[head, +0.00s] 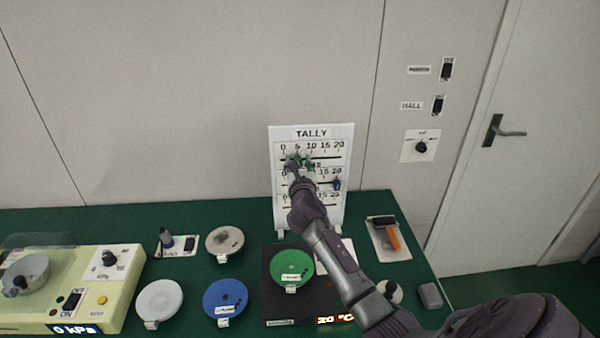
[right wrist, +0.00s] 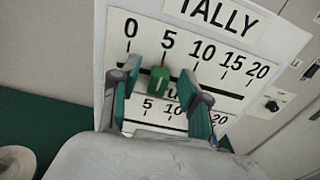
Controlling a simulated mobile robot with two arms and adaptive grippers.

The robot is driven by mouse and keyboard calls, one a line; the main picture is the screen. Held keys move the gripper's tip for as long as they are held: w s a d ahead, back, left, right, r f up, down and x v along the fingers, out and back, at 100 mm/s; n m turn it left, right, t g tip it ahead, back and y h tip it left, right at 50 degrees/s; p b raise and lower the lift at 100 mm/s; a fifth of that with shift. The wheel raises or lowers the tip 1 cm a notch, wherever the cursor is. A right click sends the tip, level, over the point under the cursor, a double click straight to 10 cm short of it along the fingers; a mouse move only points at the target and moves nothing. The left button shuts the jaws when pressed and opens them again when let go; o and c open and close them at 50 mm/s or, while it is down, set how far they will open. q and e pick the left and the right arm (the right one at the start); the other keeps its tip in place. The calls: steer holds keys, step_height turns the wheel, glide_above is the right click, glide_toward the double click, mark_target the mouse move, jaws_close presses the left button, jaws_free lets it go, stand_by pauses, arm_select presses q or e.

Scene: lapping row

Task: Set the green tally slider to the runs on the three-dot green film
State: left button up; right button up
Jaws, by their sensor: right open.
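The white tally board (head: 344,150) stands upright at the back of the green table. In the right wrist view, the green slider (right wrist: 158,84) sits on the top scale, just below the 5 mark. My right gripper (head: 299,161) is open at that row, with one finger on each side of the slider; contact is unclear. The green film disc (head: 291,264) lies on a black plate marked 20 °C; its label is too small to read and I cannot make out dots. A blue slider (head: 337,184) sits right on the second row. The third row is largely hidden by my arm.
A blue disc (head: 226,297), a white disc (head: 159,301) and a grey disc (head: 224,241) lie to the left. A yellow-green machine (head: 122,290) reads 0 kPa. An orange-handled roller (head: 391,236) lies right of the board.

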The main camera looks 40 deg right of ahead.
steer(key=v, duration=1.1)
steer(key=shift+s, duration=0.25)
